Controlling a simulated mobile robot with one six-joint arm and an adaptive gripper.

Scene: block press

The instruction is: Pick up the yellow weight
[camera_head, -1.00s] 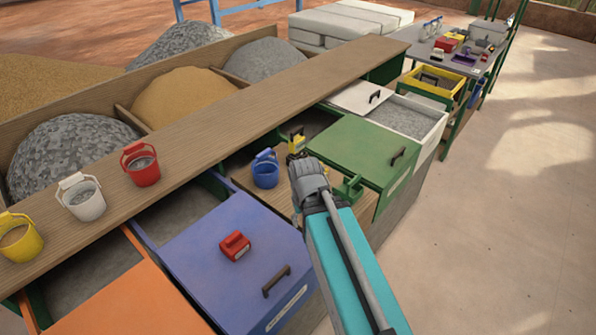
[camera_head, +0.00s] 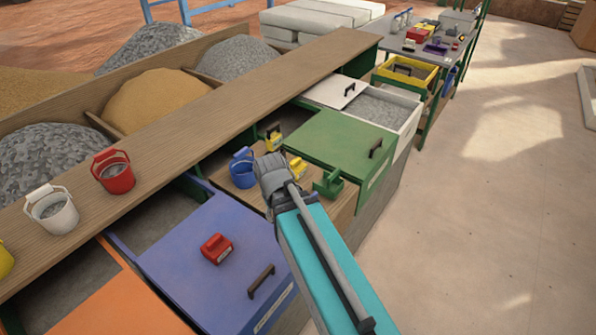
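A small yellow block-shaped weight (camera_head: 297,168) lies on the brown wooden surface, just right of my gripper (camera_head: 268,165) in the picture; part of it is hidden behind my gripper. A second yellow piece (camera_head: 274,139) with a dark handle-like part stands farther back, beside the green lid. My gripper is over the wooden surface between the blue bucket and the near yellow weight. Its fingers point away from the camera, so their opening is hidden. I cannot tell whether it touches anything.
A blue bucket (camera_head: 242,169) stands close left of my gripper. A green lid (camera_head: 340,145) and a small green container (camera_head: 328,184) are to the right. A red weight (camera_head: 216,248) lies on the blue lid (camera_head: 190,275). Red (camera_head: 114,172) and white (camera_head: 51,210) buckets stand on the wooden ledge.

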